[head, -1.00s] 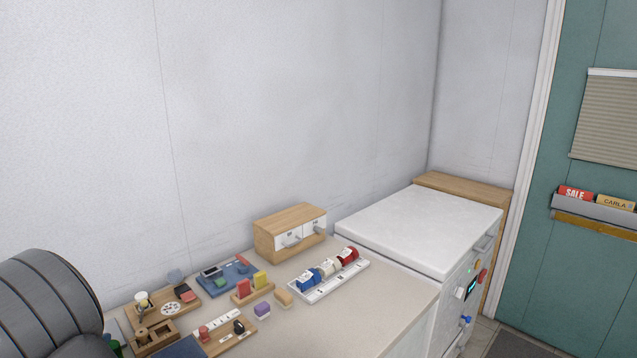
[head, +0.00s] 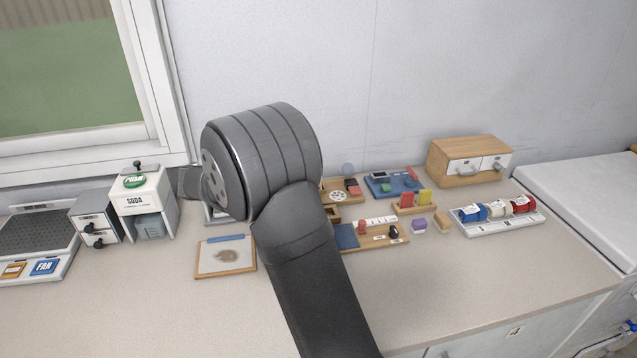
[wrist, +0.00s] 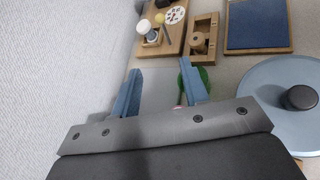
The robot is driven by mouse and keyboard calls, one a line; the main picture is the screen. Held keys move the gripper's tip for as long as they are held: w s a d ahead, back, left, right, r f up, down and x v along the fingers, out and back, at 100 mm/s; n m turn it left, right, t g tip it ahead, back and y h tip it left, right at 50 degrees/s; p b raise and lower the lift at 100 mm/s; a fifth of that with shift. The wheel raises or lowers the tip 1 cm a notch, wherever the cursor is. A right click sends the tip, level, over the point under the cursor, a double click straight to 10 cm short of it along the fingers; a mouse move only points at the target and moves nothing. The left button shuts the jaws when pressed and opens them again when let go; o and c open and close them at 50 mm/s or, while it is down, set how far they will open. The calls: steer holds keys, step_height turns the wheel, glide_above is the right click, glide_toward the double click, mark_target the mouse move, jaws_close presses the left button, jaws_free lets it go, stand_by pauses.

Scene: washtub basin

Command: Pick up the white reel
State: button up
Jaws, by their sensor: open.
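The white reel (head: 497,210) sits between a blue reel (head: 470,212) and a red reel (head: 523,204) in a white tray (head: 490,228) at the right of the counter in the head view. It does not show in the wrist view. My gripper (wrist: 161,82) is open, with two blue fingers apart and nothing clearly between them. In the head view my arm hides the fingers. My gripper is well to the left of the reel tray, by a green round thing (wrist: 207,78) partly hidden under the fingers.
A wooden drawer box (head: 469,161) stands behind the reel tray. Wooden trays with small parts lie between my arm and the reels. A round lid with a black knob (wrist: 301,97) is at the right in the wrist view. The counter front is clear.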

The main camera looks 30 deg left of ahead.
steer(key=w+r+m+g+y, duration=0.1)
steer(key=w+r+m+g, duration=0.4)
steer(key=m, duration=1.2)
steer(key=w+r+m+g, duration=0.3)
steer(key=w+m, duration=0.5)
steer(key=m, duration=0.9)
steer(key=x, duration=1)
steer(key=shift+a+f, duration=0.3)
steer(key=shift+a, duration=0.05)
steer(key=shift+y, duration=0.3)
steer(key=shift+x, duration=3.05)
steer(key=shift+w+d+r, duration=0.1)
steer(key=shift+w+r, duration=0.05)
steer(key=c, duration=0.8)
steer(key=shift+r, duration=0.15)
